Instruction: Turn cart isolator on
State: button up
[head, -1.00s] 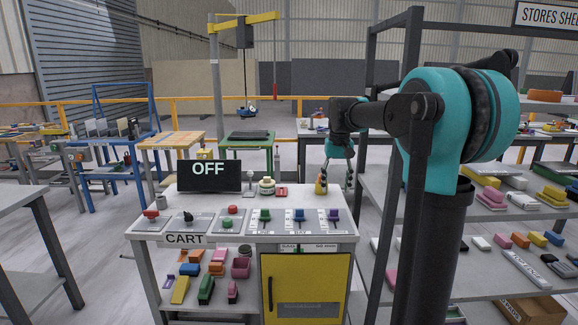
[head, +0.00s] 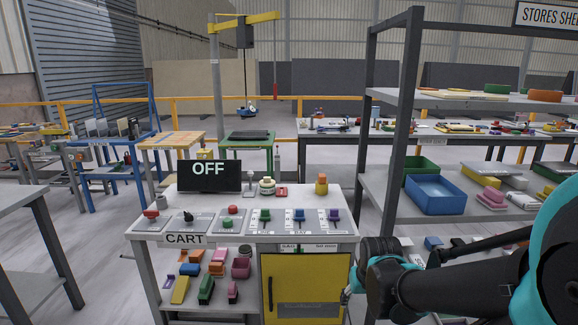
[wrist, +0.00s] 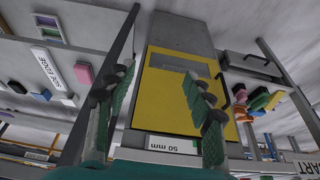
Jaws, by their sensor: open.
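The cart panel has a sign reading CART (head: 185,239) on its front edge. On its left side are a red knob (head: 151,214), a black rotary switch (head: 188,216) and a red button (head: 232,210). I cannot read which one is marked isolator. A black display (head: 209,176) behind them reads OFF. My gripper (wrist: 158,85) is open and empty, its two fingers framing the yellow door (wrist: 165,100) in the upside-down wrist view. In the head view it is low by the right edge of the yellow door, mostly hidden by my arm.
Green, blue and purple levers (head: 300,215) stand on the panel's right side. A yellow and orange object (head: 321,184) stands behind them. Loose coloured blocks fill the shelf (head: 190,308) under the panel. A grey rack (head: 400,120) with bins stands close on the right.

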aim_at(152, 215)
jog(key=u, duration=1.3)
